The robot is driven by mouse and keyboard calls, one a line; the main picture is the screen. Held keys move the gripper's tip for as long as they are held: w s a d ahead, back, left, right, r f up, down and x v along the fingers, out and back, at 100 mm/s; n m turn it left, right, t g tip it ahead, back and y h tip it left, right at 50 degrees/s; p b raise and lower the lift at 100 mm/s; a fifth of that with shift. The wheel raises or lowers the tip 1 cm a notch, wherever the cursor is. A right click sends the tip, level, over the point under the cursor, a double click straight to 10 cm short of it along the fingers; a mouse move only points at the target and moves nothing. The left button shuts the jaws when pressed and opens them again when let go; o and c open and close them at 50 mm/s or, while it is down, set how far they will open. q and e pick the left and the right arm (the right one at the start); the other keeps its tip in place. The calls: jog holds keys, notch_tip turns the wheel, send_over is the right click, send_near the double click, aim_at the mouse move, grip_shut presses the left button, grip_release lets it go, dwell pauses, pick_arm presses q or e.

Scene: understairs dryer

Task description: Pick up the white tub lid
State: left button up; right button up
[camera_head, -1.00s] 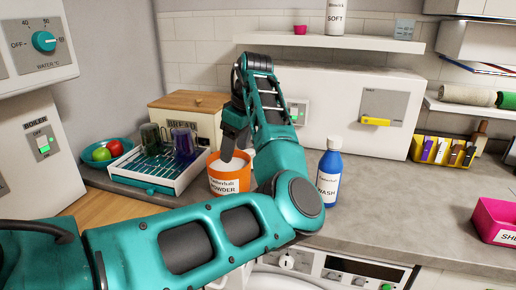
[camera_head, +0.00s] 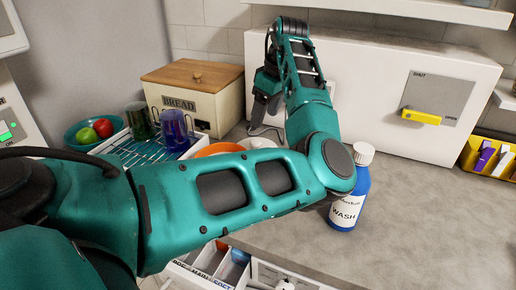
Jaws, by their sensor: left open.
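The orange powder tub (camera_head: 218,149) stands on the counter, mostly hidden behind my left arm; only part of its rim shows. A white round piece (camera_head: 258,143), which looks like the white tub lid, shows just right of the tub, its lower part hidden by my arm. I cannot tell whether it lies flat on the counter. My left gripper (camera_head: 259,112) is open, its dark fingers pointing down above and behind the white piece, seemingly apart from it. My right gripper is not in view.
A dish rack (camera_head: 150,150) with cups, a bread box (camera_head: 192,92) and a fruit bowl (camera_head: 92,134) stand at left. A blue wash bottle (camera_head: 348,200) stands close to my arm's elbow. A compartmented drawer (camera_head: 215,262) is open below. Counter at right is clear.

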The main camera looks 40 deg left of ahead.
pick_arm(q)
send_over(256, 141)
jog(key=d, duration=0.3)
jog(key=x, duration=0.4)
jog(key=shift+s+d+f, duration=0.25)
jog(key=shift+f, duration=0.1)
jog(key=shift+w+a+x, duration=0.1)
jog(key=shift+w+x, duration=0.05)
jog(key=shift+x, duration=0.75)
jog(key=shift+w+a+x, duration=0.1)
jog(key=shift+x, duration=0.75)
jog(key=shift+w+a+x, duration=0.1)
jog(key=shift+w+x, duration=0.05)
jog(key=shift+x, duration=0.75)
jog(key=shift+r, duration=0.1)
jog(key=c, duration=1.1)
jog(key=shift+r, duration=0.1)
